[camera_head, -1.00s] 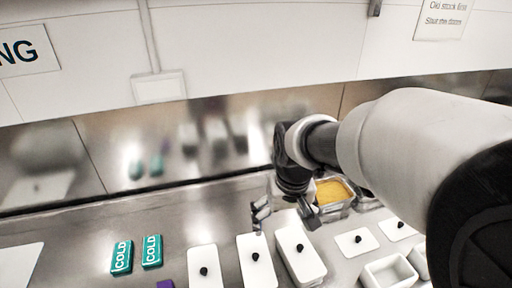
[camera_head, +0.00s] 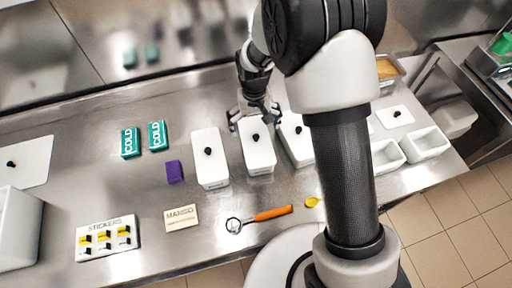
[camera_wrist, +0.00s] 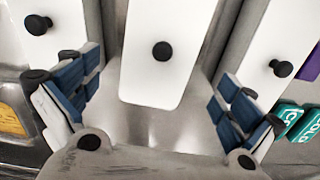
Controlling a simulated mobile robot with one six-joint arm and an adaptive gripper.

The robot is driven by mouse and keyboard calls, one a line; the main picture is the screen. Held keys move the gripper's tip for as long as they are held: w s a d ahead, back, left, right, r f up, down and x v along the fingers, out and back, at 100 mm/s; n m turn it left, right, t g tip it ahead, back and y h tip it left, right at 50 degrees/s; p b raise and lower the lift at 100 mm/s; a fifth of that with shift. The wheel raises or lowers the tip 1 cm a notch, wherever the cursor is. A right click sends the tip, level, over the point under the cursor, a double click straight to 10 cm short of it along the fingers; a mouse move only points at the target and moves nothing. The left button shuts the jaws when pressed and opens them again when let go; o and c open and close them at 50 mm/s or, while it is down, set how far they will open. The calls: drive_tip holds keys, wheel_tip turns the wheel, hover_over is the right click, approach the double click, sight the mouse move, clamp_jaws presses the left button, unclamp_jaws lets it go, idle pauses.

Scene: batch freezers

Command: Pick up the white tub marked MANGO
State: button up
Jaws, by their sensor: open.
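Three white lidded tubs with black knobs stand in a row: a left tub (camera_head: 211,170), a middle tub (camera_head: 258,158) and a right tub (camera_head: 297,148), which my arm partly covers. I cannot read MANGO on any of them; a card reading MANGO (camera_head: 181,217) lies on the counter in front. My gripper (camera_head: 254,119) is open and empty at the far end of the middle tub. In the wrist view the middle tub's lid (camera_wrist: 157,75) reaches between the blue-padded fingers of my gripper (camera_wrist: 155,102), with a gap on both sides.
Two teal COLD packs (camera_head: 130,143) and a purple block (camera_head: 174,171) lie left of the tubs. A STICKERS card (camera_head: 107,226) and an orange-handled scoop (camera_head: 272,213) lie in front. Open white containers (camera_head: 427,144) stand at right. The neighbouring tubs leave narrow gaps.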

sight(256, 146)
drive_tip(key=f, duration=0.3)
drive_tip(key=f+b, duration=0.1)
drive_tip(key=f, duration=0.2)
drive_tip(key=f+b, duration=0.1)
drive_tip(key=f, duration=0.2)
drive_tip(key=shift+w, duration=0.4)
drive_tip(key=shift+r, duration=0.1)
drive_tip(key=c, duration=1.7)
